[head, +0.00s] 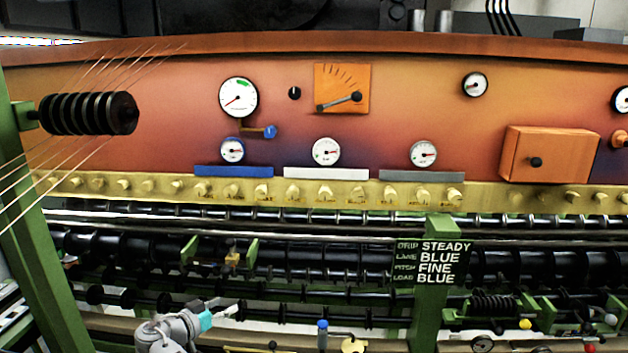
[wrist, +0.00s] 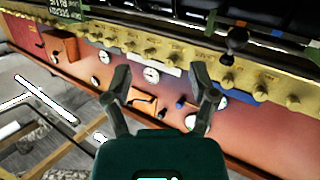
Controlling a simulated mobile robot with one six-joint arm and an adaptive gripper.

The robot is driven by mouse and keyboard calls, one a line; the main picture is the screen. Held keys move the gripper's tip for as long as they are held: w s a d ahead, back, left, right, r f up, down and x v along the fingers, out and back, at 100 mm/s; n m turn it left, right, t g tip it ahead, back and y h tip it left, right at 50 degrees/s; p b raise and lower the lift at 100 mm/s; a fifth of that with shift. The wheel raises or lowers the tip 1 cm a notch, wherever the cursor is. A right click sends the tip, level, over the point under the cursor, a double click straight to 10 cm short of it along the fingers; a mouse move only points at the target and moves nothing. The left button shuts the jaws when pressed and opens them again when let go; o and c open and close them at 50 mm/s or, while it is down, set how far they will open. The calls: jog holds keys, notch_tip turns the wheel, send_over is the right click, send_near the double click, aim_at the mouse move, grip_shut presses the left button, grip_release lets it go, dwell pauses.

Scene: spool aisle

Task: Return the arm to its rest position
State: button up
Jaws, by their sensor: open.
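My gripper (head: 222,313) shows at the bottom of the head view, left of centre, at the end of my grey arm with a teal band. It is low in front of the machine's dark rollers. In the wrist view my gripper (wrist: 162,82) has its two dark fingers spread apart with nothing between them. The orange machine panel with its gauges lies beyond the fingers, upside down in that view. I see no contact with anything.
A green post (head: 430,290) with a text sign (head: 432,262) stands right of my arm. A slanted green post (head: 30,235) with a black spool (head: 88,113) and threads is at the left. A brass rail (head: 270,194) with several knobs runs across. A blue-knobbed lever (head: 270,131) sticks out.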

jog(key=d+f+n+g+y+b, duration=0.1)
jog(key=d+f+g+b, duration=0.25)
jog(key=d+f, duration=0.65)
jog(key=d+f+n+g+b, duration=0.15)
jog(key=d+f+g, duration=0.4)
jog(key=d, duration=0.85)
jog(key=s+d+f+n+g+y+b, duration=0.1)
jog(key=s+d+f+g+y+b, duration=0.1)
jog(key=s+d+f+y+b, duration=0.1)
jog(key=s+d+f+n+g+y+b, duration=0.1)
jog(key=s+d+f+y+b, duration=0.3)
jog(key=d+f, duration=0.5)
jog(key=s+d+g, duration=0.1)
jog(key=s+d, duration=0.1)
jog(key=d, duration=0.1)
jog(key=shift+s+d+f+y, duration=0.15)
jog(key=shift+s+d+y, duration=0.15)
jog(key=shift+s+y, duration=0.1)
